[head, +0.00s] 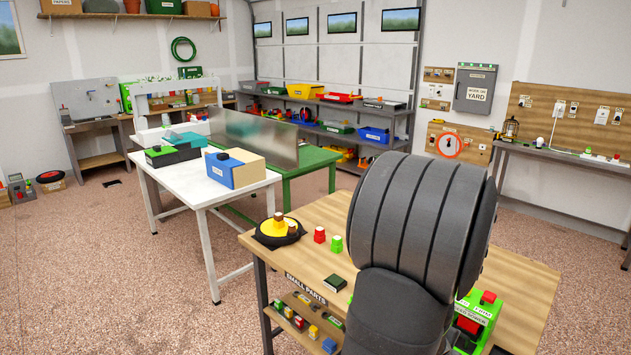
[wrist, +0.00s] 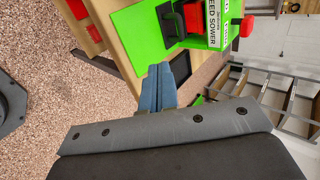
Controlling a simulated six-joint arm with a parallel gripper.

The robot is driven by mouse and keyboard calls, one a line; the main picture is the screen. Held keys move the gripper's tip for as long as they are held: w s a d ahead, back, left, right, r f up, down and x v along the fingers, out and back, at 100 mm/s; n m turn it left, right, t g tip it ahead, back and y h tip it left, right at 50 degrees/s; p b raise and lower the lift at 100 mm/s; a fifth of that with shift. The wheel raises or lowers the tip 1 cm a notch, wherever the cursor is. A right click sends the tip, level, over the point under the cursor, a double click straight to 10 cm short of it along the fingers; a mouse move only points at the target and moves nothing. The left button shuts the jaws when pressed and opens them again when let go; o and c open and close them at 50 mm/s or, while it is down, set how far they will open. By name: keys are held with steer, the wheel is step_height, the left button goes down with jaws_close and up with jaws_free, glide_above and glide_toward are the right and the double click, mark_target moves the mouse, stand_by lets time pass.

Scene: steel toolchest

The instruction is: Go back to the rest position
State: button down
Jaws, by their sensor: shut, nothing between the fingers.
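My gripper (wrist: 160,72) shows in the wrist view as two blue fingers pressed together, with nothing between them. In that view the fingers are in front of the wooden workbench edge, close to a green box labelled as a seed sower (wrist: 205,35). I cannot tell whether they touch anything. In the head view my dark grey arm fills the front right and hides the gripper. The green seed sower (head: 475,312) shows there partly, at the right of my arm on the bench.
The wooden workbench (head: 525,285) holds a yellow and black round item (head: 279,229), red and green small pieces (head: 319,235) and a dark green box (head: 335,283). A small parts shelf hangs below its front. A white table (head: 180,180) stands behind left.

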steer(key=x, duration=0.8)
steer(key=shift+f, duration=0.1)
steer(key=w+d, duration=0.3)
steer(key=s+a+r, duration=0.6)
steer(key=s+a, duration=0.4)
steer(key=a, duration=0.1)
steer(key=shift+s+r, duration=0.4)
